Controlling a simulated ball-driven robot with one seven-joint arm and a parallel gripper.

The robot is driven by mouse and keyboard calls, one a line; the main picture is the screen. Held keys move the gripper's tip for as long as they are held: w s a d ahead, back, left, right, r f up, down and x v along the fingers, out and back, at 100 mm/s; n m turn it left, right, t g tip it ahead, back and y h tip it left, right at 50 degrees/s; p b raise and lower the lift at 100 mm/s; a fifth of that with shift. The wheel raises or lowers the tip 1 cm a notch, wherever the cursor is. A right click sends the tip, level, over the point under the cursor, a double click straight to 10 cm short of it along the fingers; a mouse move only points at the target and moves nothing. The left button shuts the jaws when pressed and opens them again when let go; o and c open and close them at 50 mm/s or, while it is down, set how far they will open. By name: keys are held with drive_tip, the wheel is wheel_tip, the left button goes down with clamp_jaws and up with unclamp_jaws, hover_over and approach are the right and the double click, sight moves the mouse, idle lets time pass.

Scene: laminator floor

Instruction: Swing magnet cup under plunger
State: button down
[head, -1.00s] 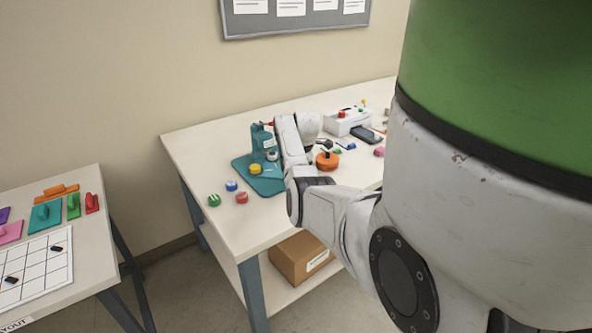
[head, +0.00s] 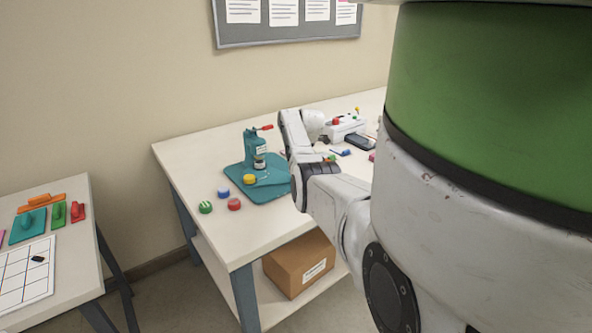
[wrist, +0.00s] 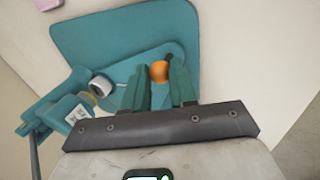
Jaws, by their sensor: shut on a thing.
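A teal button press (head: 252,150) with a red-tipped lever stands on its teal base plate (head: 272,192) on the white table. A dark, pale-topped cup (head: 260,163) sits below the press head, and a yellow round piece (head: 249,179) is at the front of the plate. In the wrist view, a pale-rimmed cup (wrist: 101,86) is beside the press body (wrist: 66,113). My gripper (wrist: 159,78) is shut on an orange ball knob (wrist: 159,71) above the lighter teal swing plate. My arm hides the gripper in the head view. I cannot tell the cup's exact alignment with the plunger.
Green (head: 205,207), blue (head: 223,192) and red (head: 234,204) round pieces lie left of the press. A white device (head: 346,127) and a dark phone-like object (head: 360,141) are at the back right. A second table (head: 75,240) stands at the left.

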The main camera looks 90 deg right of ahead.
idle(0.3)
drive_tip(key=c, duration=0.9)
unclamp_jaws()
drive_tip(key=shift+d, duration=0.1)
drive_tip(key=v, duration=1)
drive_tip(key=shift+r, duration=0.4)
drive_tip(key=shift+s, duration=0.15)
